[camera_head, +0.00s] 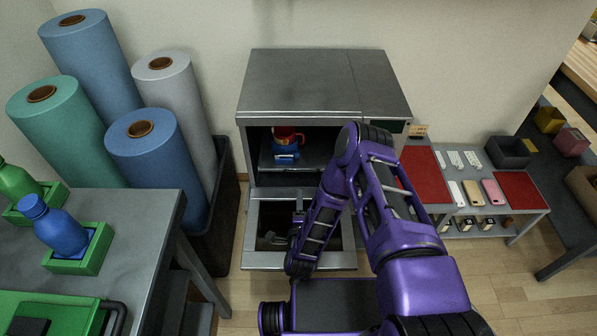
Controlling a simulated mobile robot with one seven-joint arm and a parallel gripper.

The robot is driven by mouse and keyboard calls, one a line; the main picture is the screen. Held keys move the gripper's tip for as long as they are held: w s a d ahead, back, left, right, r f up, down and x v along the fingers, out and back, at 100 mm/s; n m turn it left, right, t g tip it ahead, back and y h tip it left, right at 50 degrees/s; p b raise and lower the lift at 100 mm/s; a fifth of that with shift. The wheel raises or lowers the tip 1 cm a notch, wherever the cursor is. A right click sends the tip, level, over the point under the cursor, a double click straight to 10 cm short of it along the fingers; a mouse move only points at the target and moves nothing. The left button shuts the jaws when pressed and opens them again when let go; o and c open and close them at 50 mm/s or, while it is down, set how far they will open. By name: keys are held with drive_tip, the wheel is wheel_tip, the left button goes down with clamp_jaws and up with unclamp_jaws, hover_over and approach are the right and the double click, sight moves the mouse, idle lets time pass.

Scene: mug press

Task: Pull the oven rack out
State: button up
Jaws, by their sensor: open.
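The grey oven (300,82) stands against the wall with its door (250,262) folded down in front. The oven rack (318,160) is a dark flat shelf inside the opening, and my arm hides its right part. A red mug (290,135) sits on it above a blue item (286,153), both inside the oven. My gripper (276,238) is small in view, low over the open door and in front of the rack. It is open, looks empty and appears apart from the rack. My purple forearm partly hides it.
A grey table (140,240) with bottles in green holders stands at the left. Large blue, green and grey rolls (160,160) stand in a dark bin (225,210) beside the oven. A low table (450,160) with red mats and phones is at the right.

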sight(299, 171)
drive_tip(key=b+x, duration=0.2)
drive_tip(key=x, duration=1.3)
drive_tip(key=shift+w, duration=0.4)
clamp_jaws()
idle(0.5)
